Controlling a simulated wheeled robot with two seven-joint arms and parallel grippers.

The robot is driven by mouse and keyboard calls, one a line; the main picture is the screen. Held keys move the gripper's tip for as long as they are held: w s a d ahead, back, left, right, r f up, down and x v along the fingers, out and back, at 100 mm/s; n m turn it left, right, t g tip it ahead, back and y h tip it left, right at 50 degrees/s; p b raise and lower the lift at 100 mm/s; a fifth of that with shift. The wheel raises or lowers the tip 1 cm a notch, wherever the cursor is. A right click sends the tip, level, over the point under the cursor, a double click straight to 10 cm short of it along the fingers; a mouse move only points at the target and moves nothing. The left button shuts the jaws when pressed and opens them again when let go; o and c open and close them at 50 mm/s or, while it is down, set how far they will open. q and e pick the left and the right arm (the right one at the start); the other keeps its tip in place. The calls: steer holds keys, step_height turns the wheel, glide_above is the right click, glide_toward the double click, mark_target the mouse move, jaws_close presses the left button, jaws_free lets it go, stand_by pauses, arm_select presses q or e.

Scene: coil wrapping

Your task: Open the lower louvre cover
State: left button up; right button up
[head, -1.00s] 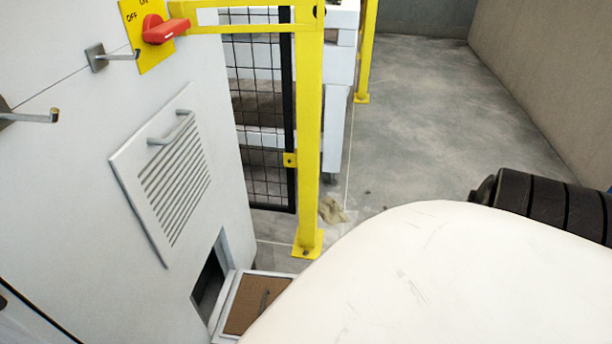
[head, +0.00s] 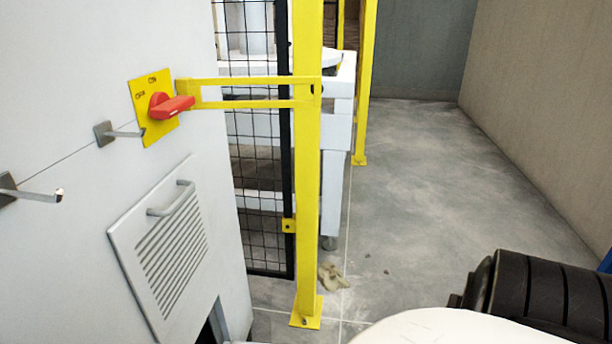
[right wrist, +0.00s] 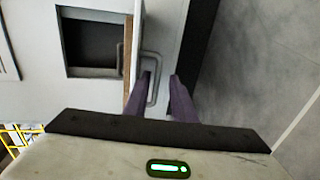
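In the right wrist view the lower louvre cover (right wrist: 165,38) stands swung out from the wall, seen nearly edge-on with a brown inner side. Beside it is a dark square opening (right wrist: 92,46). A grey loop handle (right wrist: 153,68) is on the cover's outer face. My right gripper (right wrist: 162,82) is open, its two purple fingers apart at the handle; the handle's outer bar appears to lie between them. In the head view only the top of the opening (head: 209,331) shows, and the lower cover is mostly out of frame. My left gripper is not in view.
The upper louvre cover (head: 165,262) is shut on the white wall. Above it are a red switch (head: 168,105) on a yellow plate and metal hooks (head: 118,133). A yellow post (head: 306,200) and black mesh fence stand to the right.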

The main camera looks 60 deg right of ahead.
steer(key=v, duration=1)
steer(key=shift+s, duration=0.1)
